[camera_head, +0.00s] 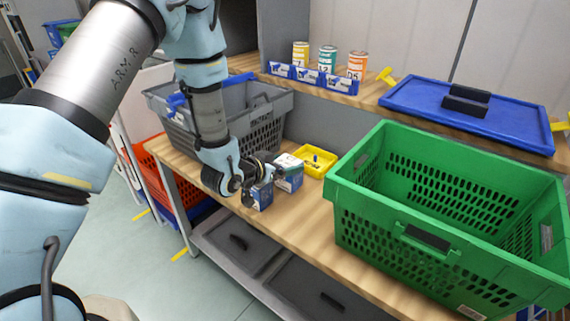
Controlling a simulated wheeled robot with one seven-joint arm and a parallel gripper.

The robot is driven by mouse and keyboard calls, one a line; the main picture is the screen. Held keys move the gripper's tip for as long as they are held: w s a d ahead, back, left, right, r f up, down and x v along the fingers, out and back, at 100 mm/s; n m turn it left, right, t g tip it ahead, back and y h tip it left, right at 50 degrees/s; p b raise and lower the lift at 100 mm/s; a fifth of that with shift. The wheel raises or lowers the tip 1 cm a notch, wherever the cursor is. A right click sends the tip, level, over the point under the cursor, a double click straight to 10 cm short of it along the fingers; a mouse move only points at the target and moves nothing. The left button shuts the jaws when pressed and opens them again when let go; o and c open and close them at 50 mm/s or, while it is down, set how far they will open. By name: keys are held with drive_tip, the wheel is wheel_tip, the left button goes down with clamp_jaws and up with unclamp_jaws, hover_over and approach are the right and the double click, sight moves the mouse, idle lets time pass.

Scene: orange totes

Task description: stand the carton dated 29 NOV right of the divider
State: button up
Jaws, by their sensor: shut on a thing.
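My gripper (256,180) is low over the wooden bench, left of the middle of the view. It is shut on a blue-and-white carton (264,197), which is partly hidden by the fingers. A second white-and-blue carton (289,172) stands just right of and behind it, close to the gripper. No date can be read on either carton, so I cannot tell which is dated 29 NOV. I cannot make out a divider in this view.
A yellow tray (322,172) lies behind the cartons. A large green crate (400,236) fills the right; a grey crate (277,128) stands at left behind my arm. Numbered cans (328,60), blue bins (309,78) and a blue lid (420,104) are on the back shelf.

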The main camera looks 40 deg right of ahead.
drive_tip(key=shift+f, duration=0.35)
drive_tip(key=shift+f, duration=0.1)
drive_tip(key=o, duration=1.4)
